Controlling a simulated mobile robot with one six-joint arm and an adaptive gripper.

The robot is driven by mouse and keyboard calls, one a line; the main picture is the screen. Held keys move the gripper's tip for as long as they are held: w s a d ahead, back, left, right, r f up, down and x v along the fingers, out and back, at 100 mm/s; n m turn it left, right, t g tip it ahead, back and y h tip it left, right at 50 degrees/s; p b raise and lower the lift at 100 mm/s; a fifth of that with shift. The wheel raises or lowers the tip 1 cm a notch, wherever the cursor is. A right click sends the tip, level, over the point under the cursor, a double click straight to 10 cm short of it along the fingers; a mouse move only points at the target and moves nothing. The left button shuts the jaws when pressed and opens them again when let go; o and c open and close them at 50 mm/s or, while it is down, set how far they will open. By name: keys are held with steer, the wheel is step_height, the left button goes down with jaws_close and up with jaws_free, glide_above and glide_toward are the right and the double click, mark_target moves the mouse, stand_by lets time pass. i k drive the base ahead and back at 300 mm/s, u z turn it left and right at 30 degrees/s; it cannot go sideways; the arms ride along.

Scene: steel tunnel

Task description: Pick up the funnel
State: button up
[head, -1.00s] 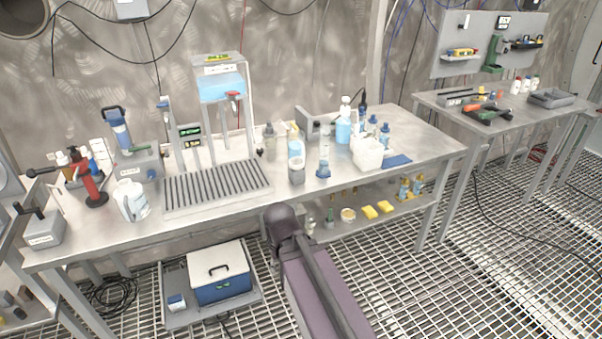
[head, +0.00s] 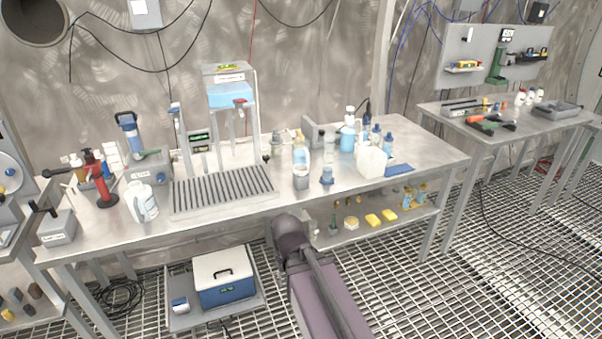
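I cannot make out a funnel for certain among the small items on the long steel bench (head: 110,240). A cluster of bottles and a white jug (head: 371,161) stands on its right half.
A slatted drain tray (head: 222,191) and a dispenser with a blue tank (head: 231,95) stand mid-bench. A white bottle (head: 141,201) stands left. Yellow sponges (head: 373,220) lie on the lower shelf. A blue-white cooler (head: 224,278) sits below. A second bench (head: 450,119) stands right.

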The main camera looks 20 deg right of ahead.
mark_target(300, 171)
steer(key=z, duration=1.95)
steer(key=i, duration=0.8)
steer(key=u, duration=1.05)
